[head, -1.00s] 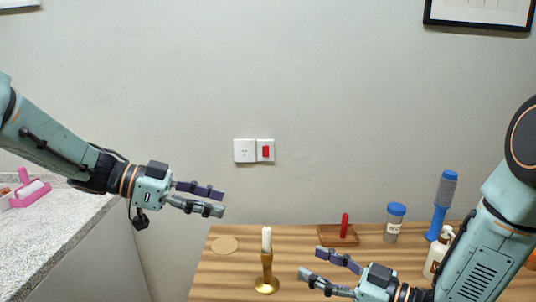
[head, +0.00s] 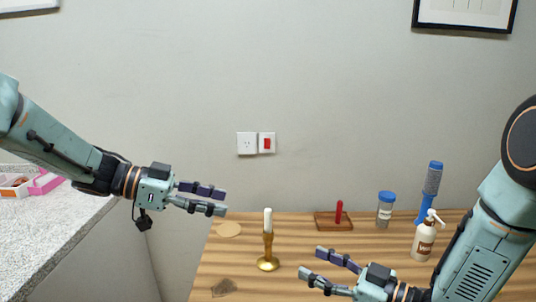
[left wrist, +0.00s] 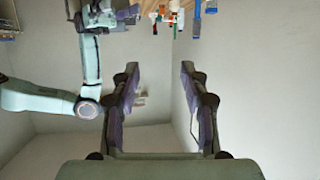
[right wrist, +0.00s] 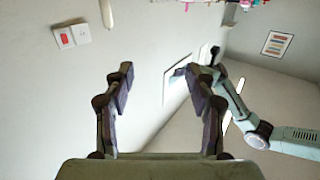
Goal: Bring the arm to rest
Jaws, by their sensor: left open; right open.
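My left gripper (head: 212,199) is open and empty, held in the air left of the wooden table, in front of the wall. In the left wrist view its two fingers (left wrist: 160,85) stand apart with nothing between them. My right gripper (head: 330,270) is open and empty, low in the head view in front of the wooden table (head: 330,243). Its fingers (right wrist: 160,85) also stand apart and empty in the right wrist view.
On the table are a candle in a brass holder (head: 268,245), a red peg on a wooden base (head: 336,219), a blue-lidded jar (head: 385,212), a pump bottle (head: 424,240) and a blue brush (head: 431,190). A speckled counter (head: 50,225) stands at left.

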